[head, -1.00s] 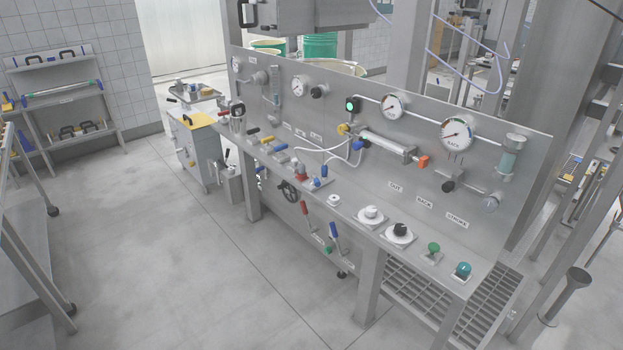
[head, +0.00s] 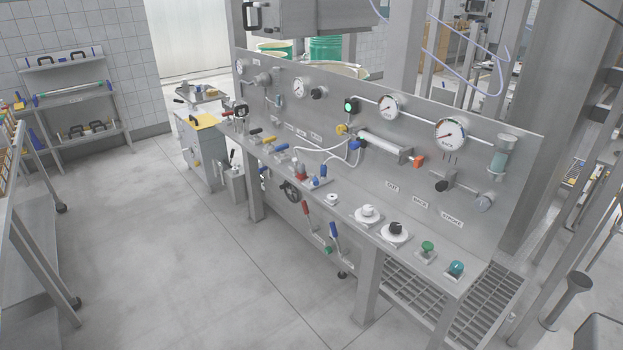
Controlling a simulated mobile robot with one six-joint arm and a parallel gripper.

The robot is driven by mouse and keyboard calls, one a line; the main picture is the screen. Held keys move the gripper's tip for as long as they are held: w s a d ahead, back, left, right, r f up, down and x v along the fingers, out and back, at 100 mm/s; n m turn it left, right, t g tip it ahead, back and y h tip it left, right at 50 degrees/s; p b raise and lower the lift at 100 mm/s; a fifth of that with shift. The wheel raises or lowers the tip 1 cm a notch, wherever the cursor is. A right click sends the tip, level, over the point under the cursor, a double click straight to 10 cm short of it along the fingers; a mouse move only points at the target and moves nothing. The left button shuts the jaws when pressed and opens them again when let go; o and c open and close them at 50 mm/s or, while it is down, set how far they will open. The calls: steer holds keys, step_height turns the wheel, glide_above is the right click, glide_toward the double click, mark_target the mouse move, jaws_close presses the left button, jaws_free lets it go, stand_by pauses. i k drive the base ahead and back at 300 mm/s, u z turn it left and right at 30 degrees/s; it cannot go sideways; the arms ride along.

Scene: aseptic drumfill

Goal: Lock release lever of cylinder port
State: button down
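The steel panel (head: 290,122) stands across the middle of the head view. A horizontal cylinder (head: 384,147) is mounted on it, with an orange block (head: 417,161) at its right end. At its left end are a blue fitting (head: 355,145) and a yellow knob (head: 341,130), with white hoses near them. The release lever is too small to single out, and I cannot tell its position. My gripper is not in view.
A ledge with knobs and levers (head: 335,201) juts out below the panel, carried on steel legs. A steel grating (head: 436,303) is at its right. A shelf rack (head: 70,93) and a bench frame (head: 38,250) stand left. The floor (head: 190,255) between is clear.

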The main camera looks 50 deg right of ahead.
mark_target(315, 181)
steer(key=z, duration=0.05)
steer(key=i, duration=0.95)
steer(key=u, duration=0.15)
steer(key=k, duration=0.9)
steer(key=z, duration=0.15)
steer(key=i, duration=0.6)
steer(key=u, duration=0.05)
